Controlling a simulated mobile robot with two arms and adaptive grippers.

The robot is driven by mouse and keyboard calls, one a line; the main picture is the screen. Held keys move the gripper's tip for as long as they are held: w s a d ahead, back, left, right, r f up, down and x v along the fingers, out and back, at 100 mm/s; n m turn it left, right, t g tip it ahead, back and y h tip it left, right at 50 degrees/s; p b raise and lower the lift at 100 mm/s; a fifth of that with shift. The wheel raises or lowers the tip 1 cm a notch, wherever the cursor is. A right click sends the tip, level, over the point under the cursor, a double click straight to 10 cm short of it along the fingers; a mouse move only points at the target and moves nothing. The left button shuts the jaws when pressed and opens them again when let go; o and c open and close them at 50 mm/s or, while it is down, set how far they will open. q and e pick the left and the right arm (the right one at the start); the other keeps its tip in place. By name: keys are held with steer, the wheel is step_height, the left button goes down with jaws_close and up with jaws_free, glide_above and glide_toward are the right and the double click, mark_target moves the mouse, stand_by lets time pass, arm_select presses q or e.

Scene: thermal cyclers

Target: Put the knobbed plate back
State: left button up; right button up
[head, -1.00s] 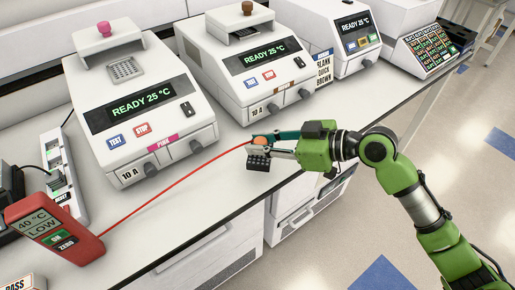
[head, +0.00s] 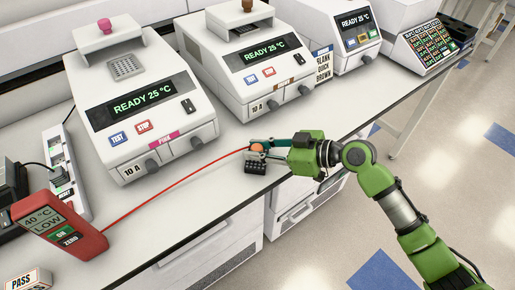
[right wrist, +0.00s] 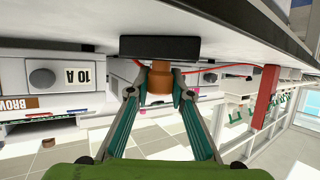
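The knobbed plate (head: 257,167) is a small black block with an orange-brown knob, just in front of the middle cycler near the bench's front edge. My right gripper (head: 257,148) has its fingers closed around the knob; the right wrist view shows the knob (right wrist: 160,82) between the fingertips and the black plate (right wrist: 160,47) beyond it. I cannot tell whether the plate touches the bench. The left cycler (head: 140,110) has a pink lid knob and a PINK label. The middle cycler (head: 250,65) has a brown lid knob and a brown label. Both read READY 25 °C. My left gripper is not in view.
A red meter (head: 60,228) reads 40 °C LOW; its red cord runs to near the plate. A third cycler (head: 340,35) and a keypad unit (head: 420,45) stand right. A power strip (head: 65,170) and PASS box (head: 28,280) are left. The bench front strip (head: 190,210) is mostly clear.

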steer(key=o, duration=0.3)
steer(key=shift+o, duration=0.2)
steer(key=shift+r+p, duration=0.3)
steer(key=shift+p, duration=0.1)
steer(key=b+v, duration=0.3)
steer(key=v, duration=0.9)
steer(key=shift+b, duration=0.3)
